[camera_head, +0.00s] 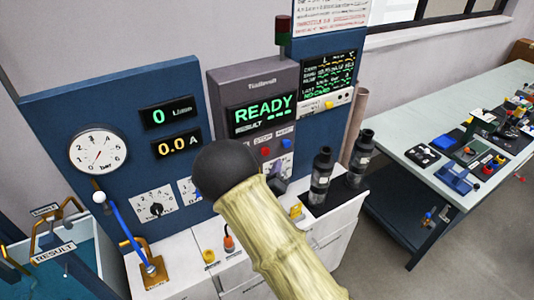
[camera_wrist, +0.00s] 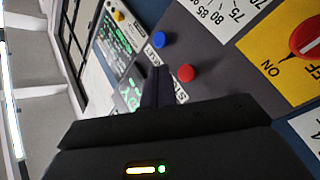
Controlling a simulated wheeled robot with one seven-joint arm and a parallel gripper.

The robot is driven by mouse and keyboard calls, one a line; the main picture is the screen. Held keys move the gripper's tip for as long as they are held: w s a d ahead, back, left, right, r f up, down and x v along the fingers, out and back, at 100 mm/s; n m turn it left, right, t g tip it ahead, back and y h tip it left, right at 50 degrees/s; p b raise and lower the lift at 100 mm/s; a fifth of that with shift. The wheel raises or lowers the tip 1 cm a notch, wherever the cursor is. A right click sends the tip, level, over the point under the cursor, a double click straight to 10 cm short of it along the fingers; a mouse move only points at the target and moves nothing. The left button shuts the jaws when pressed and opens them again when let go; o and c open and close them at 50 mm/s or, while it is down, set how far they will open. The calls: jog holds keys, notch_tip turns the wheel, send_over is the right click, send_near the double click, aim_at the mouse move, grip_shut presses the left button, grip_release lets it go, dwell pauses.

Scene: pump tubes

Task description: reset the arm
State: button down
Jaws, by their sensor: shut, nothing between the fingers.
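My arm reaches up in the head view, with its dark rounded end in front of the test bench panel (camera_head: 130,85). My gripper (camera_wrist: 158,72) shows in the wrist view as dark narrow fingers, shut and empty. They point toward the panel near a blue button (camera_wrist: 161,39) and a red button (camera_wrist: 186,73). I cannot tell whether they touch the panel. In the head view my arm hides most of the gripper and part of the controls. The green READY screen (camera_head: 262,113) is lit.
Two dark cylindrical pump tubes (camera_head: 321,175) (camera_head: 359,158) stand on the white cabinet right of my arm. A blue lever (camera_head: 128,235) stands at the left, beside a blue-green bin (camera_head: 60,270) labelled RESULT. A long table (camera_head: 420,115) with small parts is at the right. Floor shows between.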

jog(key=s+d+f+m+g+y, duration=0.1)
jog(key=s+d+m+g+y, duration=0.2)
jog(key=d+m+g, duration=0.35)
jog(key=s+d+r+g+b, duration=0.1)
jog(key=s+d+g, duration=0.3)
jog(key=s, duration=0.6)
jog(key=s+d+r+g+y+b, duration=0.1)
jog(key=s+d+g, duration=0.4)
jog(key=s, duration=0.6)
jog(key=shift+s+d+r+m, duration=0.25)
jog(key=shift+d+m, duration=0.2)
jog(key=shift+d, duration=0.45)
dwell(0.3)
